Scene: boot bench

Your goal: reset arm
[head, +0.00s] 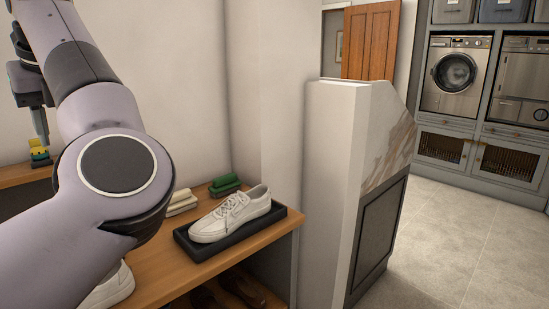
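My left arm fills the left side of the head view. My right gripper is not in view. A white lace-up sneaker (232,217) sits on a black tray (205,252) on the wooden bench (165,262). A second white shoe (118,288) is mostly hidden behind my arm.
A green brush (224,184) and a cream brush (182,202) lie behind the tray. A yellow and green item (39,153) is below my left gripper. Dark shoes (240,288) are under the bench. A white partition (335,180) stands to the right; open floor lies beyond it.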

